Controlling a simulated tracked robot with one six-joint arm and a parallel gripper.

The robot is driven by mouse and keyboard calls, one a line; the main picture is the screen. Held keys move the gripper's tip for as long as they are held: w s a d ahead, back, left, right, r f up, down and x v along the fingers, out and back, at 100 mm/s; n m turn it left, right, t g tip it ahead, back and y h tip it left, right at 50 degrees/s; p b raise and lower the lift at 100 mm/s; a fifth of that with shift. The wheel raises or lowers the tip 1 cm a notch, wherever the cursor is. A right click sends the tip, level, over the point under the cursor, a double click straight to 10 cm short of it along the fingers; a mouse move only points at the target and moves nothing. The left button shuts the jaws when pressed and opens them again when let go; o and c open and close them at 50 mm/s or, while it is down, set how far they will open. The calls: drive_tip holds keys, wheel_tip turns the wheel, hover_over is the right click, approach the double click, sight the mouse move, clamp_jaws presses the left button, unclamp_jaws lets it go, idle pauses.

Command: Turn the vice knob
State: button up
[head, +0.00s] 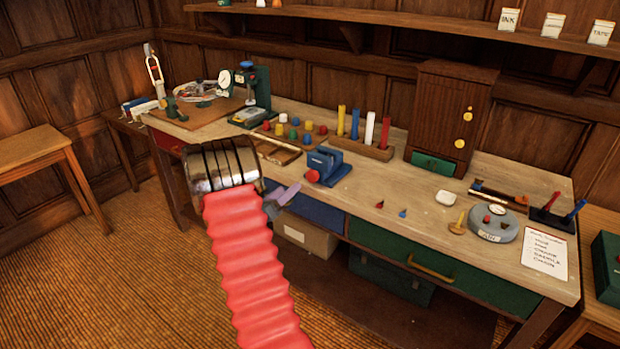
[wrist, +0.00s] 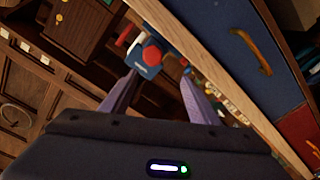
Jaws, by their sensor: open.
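The blue vice (head: 335,165) stands near the front edge of the bench, with its red knob (head: 312,176) facing the front left. In the wrist view the vice (wrist: 146,71) shows beyond my fingertips, and its round red knob (wrist: 152,54) lies between their lines, facing the camera. My gripper (head: 284,196) is open, just in front of the bench edge and to the left of and lower in the picture than the knob. In the wrist view its two purple fingers (wrist: 160,80) are spread with nothing between them. My red arm sleeve hides part of the floor and bench front.
The wooden bench (head: 350,205) has a blue drawer and a green drawer (head: 420,262) below its front edge. Behind the vice stand coloured pegs in a block (head: 362,148). A small tray (head: 276,150) lies left of the vice. Bare bench top lies to its right.

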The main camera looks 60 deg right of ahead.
sight(310, 177)
drive_tip(key=n, duration=1)
drive_tip(key=s+a+n, duration=0.1)
drive_tip(key=n, duration=1)
drive_tip(key=a+n, duration=0.1)
drive_tip(key=n, duration=1)
drive_tip(key=shift+s+a+g, duration=0.25)
drive_tip(key=shift+g, duration=0.05)
drive_tip(key=d, duration=0.4)
drive_tip(key=s+d, duration=0.1)
drive_tip(key=d, duration=0.4)
drive_tip(key=s+d, duration=0.1)
drive_tip(key=d, duration=0.3)
drive_tip(key=shift+s+d, duration=0.1)
drive_tip(key=shift+d, duration=0.25)
drive_tip(key=shift+c, duration=0.3)
